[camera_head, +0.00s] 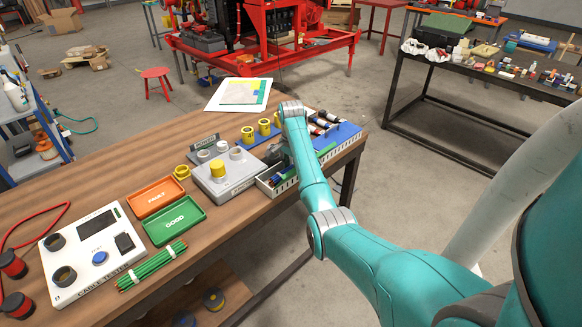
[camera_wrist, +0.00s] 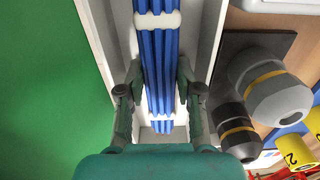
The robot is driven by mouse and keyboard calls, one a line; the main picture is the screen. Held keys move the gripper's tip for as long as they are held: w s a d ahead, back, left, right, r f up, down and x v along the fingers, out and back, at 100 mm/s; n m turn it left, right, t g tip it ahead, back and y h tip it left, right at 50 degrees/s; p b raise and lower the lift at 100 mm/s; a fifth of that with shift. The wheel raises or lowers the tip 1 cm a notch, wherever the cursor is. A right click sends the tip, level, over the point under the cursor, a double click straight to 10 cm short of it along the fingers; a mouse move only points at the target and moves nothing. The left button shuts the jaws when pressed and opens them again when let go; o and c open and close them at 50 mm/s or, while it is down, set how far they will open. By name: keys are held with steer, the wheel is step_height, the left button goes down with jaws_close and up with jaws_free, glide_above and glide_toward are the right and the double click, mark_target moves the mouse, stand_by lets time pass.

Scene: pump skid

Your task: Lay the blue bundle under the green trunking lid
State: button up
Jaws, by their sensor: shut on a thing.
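The blue bundle (camera_wrist: 158,50), several blue cables with white ties, runs lengthwise between the fingers of my gripper (camera_wrist: 158,88) in the wrist view. My gripper is shut on it. The bundle lies between the white walls of a trunking channel (camera_wrist: 207,45); I cannot tell whether it touches the floor. A broad green surface (camera_wrist: 45,80), perhaps the green lid, fills the left of the wrist view. In the head view the white slotted trunking (camera_head: 345,150) lies along the bench's right edge, with a blue lid (camera_head: 340,135) on part of it.
Grey cable glands (camera_wrist: 268,88) stand close right of the channel. Left of my arm on the bench are a grey box (camera_head: 228,185), yellow rings (camera_head: 264,127), an orange tray (camera_head: 155,196), a green tray (camera_head: 175,221), a green cable bundle (camera_head: 152,266) and a cable tester (camera_head: 95,250).

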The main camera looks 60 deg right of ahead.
steer(key=o, duration=1.1)
